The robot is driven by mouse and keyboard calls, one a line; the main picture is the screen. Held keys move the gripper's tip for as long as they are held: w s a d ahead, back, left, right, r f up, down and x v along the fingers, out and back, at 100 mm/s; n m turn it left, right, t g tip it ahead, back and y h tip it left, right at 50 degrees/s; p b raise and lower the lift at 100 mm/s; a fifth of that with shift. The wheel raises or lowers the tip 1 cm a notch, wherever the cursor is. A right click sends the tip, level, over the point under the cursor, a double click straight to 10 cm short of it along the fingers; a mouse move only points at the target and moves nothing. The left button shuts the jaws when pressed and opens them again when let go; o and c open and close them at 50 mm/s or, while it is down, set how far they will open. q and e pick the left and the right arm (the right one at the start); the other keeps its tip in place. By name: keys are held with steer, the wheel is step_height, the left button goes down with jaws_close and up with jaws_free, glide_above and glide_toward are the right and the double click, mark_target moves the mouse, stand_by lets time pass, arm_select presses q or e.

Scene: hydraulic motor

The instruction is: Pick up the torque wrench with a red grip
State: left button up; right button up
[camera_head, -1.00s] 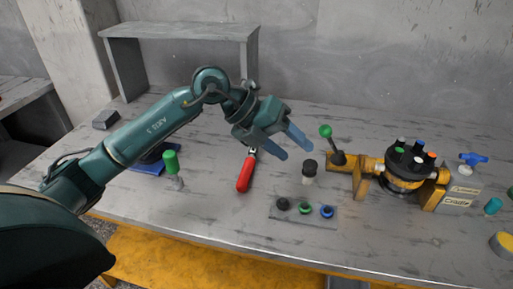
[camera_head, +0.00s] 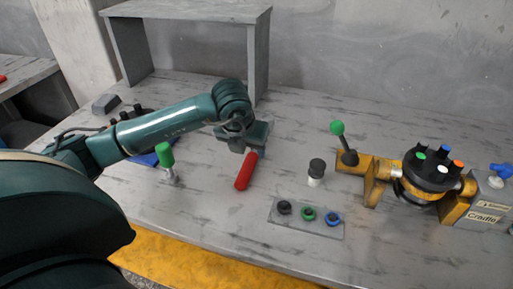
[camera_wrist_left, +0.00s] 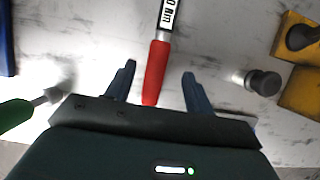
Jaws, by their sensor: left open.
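The torque wrench with a red grip (camera_head: 245,172) lies on the grey table in the middle of the head view; its far end is hidden behind my left gripper (camera_head: 258,140). In the left wrist view the red grip (camera_wrist_left: 156,72) points towards the gripper, and a metal shaft with a printed label runs up from it. My left gripper (camera_wrist_left: 158,82) is open above the table, with its two blue fingers apart on either side of the grip's near end. I see nothing held between them. My right gripper is not in view.
A green-handled tool (camera_head: 166,156) stands left of the wrench. Right of it are a black-capped cylinder (camera_head: 316,172), a plate with coloured rings (camera_head: 335,231) and the yellow motor cradle (camera_head: 374,172) with a green-knobbed lever (camera_head: 338,129). A grey shelf (camera_head: 190,10) stands behind.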

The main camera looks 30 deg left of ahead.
mark_target(250, 159)
arm_select(q)
steer(key=x, duration=0.5)
steer(key=shift+s+f, duration=0.15)
steer(key=shift+s, duration=0.05)
steer(key=shift+c, duration=0.3)
jaws_close()
